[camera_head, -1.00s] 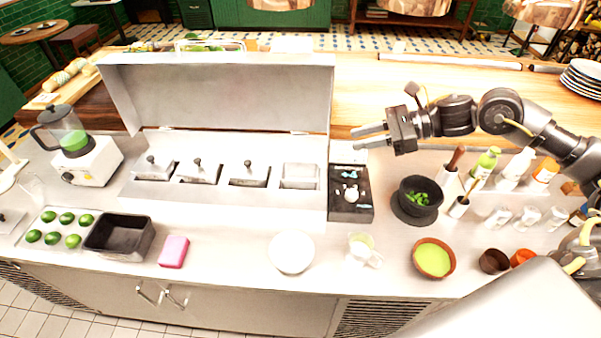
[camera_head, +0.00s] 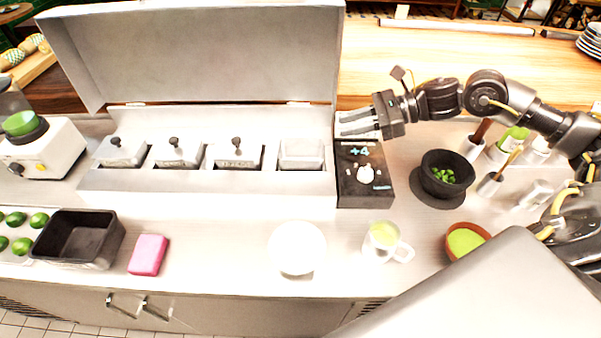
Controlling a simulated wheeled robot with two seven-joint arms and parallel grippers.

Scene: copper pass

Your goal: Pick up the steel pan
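A plain steel pan (camera_head: 301,154) sits at the right end of a row in the open steel counter unit (camera_head: 210,205). It has no knob, unlike the lidded pans (camera_head: 178,153) to its left. My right gripper (camera_head: 341,124) is above and to the right of this pan, over the back of the black control box. Its fingers point left, spread apart with nothing between them. It does not touch the pan. A dark rectangular pan (camera_head: 62,262) stands empty at the front left. My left gripper is not in view.
The raised steel lid (camera_head: 200,50) stands behind the pans. A black control box (camera_head: 352,196) reading +4 is right of them. A black mortar (camera_head: 428,183), white bowl (camera_head: 297,249), glass mug (camera_head: 380,243) and pink sponge (camera_head: 148,255) stand around. The front counter between sponge and bowl is clear.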

